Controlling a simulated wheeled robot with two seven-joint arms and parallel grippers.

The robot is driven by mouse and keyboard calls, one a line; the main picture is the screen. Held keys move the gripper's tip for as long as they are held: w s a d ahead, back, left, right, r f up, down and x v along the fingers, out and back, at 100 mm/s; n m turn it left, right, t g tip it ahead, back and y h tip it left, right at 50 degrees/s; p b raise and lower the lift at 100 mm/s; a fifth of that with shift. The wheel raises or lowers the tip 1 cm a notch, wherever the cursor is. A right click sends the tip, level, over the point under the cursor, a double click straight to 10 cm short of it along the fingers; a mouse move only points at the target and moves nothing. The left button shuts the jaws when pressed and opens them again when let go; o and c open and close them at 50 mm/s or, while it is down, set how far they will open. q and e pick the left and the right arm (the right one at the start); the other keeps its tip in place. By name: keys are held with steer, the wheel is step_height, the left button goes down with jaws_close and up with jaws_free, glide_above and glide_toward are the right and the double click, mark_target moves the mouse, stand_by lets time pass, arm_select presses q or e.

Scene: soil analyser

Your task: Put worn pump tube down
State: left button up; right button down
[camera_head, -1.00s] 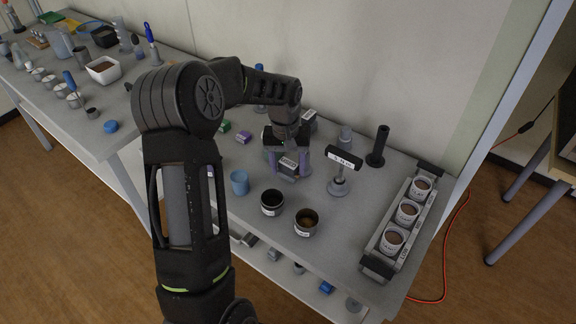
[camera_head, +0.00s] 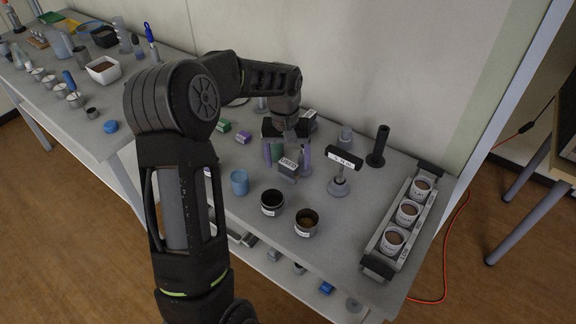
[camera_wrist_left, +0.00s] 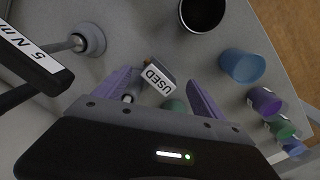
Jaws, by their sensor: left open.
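A small grey block with a white label reading USED (camera_wrist_left: 157,80) stands on the bench; it appears to be the worn pump tube. In the head view the block (camera_head: 288,168) sits just in front of my left gripper (camera_head: 287,158). My left gripper is open, its two purple fingers apart; in the left wrist view the block lies beyond and between the fingertips (camera_wrist_left: 158,84), with no visible grip on it. A green item (camera_wrist_left: 174,104) shows partly behind the block, cut off by the gripper body. My right gripper is not in view.
A torque tool labelled 5 N m (camera_head: 344,160) stands close to the right of the gripper. A blue cup (camera_head: 239,183), a dark open cup (camera_head: 272,203) and a brown-filled cup (camera_head: 306,223) stand in front. A rack (camera_head: 370,250) of sample cups is at right.

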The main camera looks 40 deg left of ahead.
mark_target(286, 163)
arm_select(q)
step_height(286, 163, up, 9)
steer(key=shift+s+a+r, duration=0.15)
steer(key=shift+c, duration=0.5)
